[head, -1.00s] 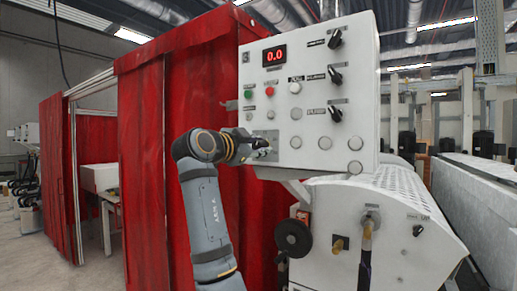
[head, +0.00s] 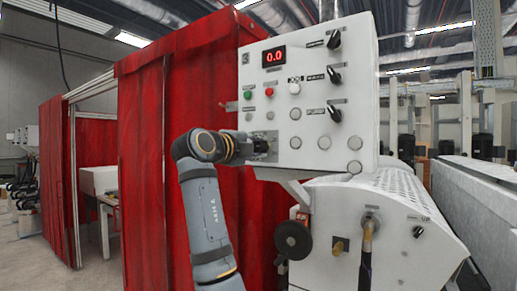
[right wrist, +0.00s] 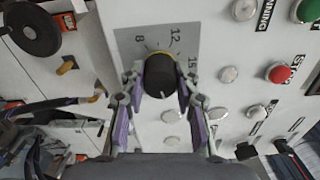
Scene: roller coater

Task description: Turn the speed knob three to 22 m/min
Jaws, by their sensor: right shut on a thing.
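The speed knob (right wrist: 160,76) is a black round knob with a yellow ring on a grey dial plate (right wrist: 146,42). In the head view the right gripper (head: 263,146) is at the lower left of the white control panel (head: 345,100) and hides the knob. The panel carries a "3" and a red display (head: 274,56) reading 0.0. My left gripper is not in view.
The panel has a green button (head: 248,96), a red button (head: 269,92), several pale buttons and black selector switches (head: 334,75) on its right. Below are a black handwheel (head: 292,240) and a hose (head: 367,245). Red curtains (head: 140,150) hang to the left.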

